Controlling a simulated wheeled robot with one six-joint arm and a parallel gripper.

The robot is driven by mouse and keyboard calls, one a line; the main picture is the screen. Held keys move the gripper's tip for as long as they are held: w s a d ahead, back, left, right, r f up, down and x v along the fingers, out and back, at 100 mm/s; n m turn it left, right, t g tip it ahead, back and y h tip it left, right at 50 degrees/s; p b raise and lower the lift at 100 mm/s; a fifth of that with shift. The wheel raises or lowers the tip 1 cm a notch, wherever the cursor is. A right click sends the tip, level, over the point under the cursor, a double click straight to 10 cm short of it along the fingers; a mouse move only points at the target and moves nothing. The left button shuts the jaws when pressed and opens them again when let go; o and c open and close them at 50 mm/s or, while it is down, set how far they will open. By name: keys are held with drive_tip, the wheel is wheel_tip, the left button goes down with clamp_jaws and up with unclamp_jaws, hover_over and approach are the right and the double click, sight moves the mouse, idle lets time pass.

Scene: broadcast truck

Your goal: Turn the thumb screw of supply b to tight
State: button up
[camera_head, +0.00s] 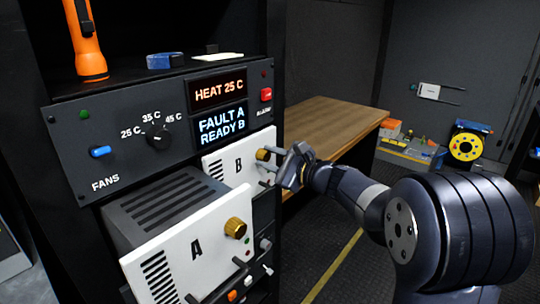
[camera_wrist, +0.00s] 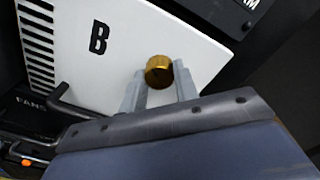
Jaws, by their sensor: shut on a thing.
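Supply B (camera_head: 222,164) is a white-fronted unit marked B, seated in the rack below the panel; its face also fills the upper wrist view (camera_wrist: 105,75). Its brass thumb screw (camera_head: 262,155) is at the right of the face and shows as a round knob in the wrist view (camera_wrist: 159,71). My gripper (camera_head: 276,163) is at the face from the right, with its two grey fingers (camera_wrist: 158,82) on either side of the thumb screw, shut on it. How tight the screw is cannot be told.
Supply A (camera_head: 190,255) sticks out of the rack at lower left, with its own brass screw (camera_head: 235,228). The panel (camera_head: 110,120) above reads FAULT A, READY B. A flashlight (camera_head: 87,45) stands on top. A wooden bench (camera_head: 330,120) is behind my gripper.

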drive_tip(key=m+p, duration=0.3)
drive_tip(key=m, duration=0.2)
drive_tip(key=shift+r, duration=0.1)
drive_tip(key=m+p, duration=0.3)
drive_tip(key=m, duration=0.2)
drive_tip(key=shift+f+m+g+y, duration=0.2)
drive_tip(key=shift+m+g+y, duration=0.1)
drive_tip(key=shift+m+y, duration=0.1)
drive_tip(key=o, duration=1)
drive_tip(key=b+v, duration=0.1)
drive_tip(key=v, duration=0.9)
drive_tip(key=shift+s+d, duration=0.3)
